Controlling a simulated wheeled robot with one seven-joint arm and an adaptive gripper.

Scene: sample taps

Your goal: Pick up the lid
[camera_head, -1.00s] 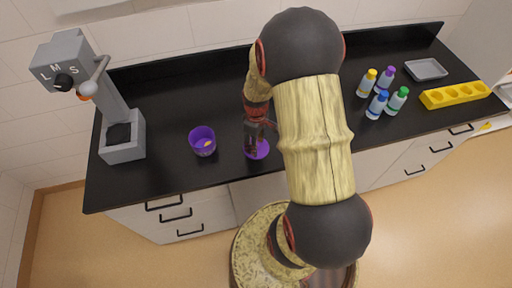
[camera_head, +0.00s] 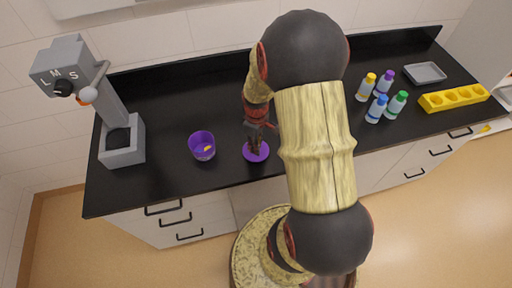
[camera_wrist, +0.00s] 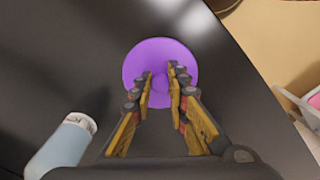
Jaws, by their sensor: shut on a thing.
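I cannot tell whether the lid touches the counter.
A grey machine (camera_head: 122,140) with a lever and dial stands at the left end. Several capped bottles (camera_head: 376,108), a grey tray (camera_head: 425,73) and a yellow holed rack (camera_head: 455,97) are at the right. A pale blue bottle (camera_wrist: 66,148) lies near my gripper in the wrist view.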

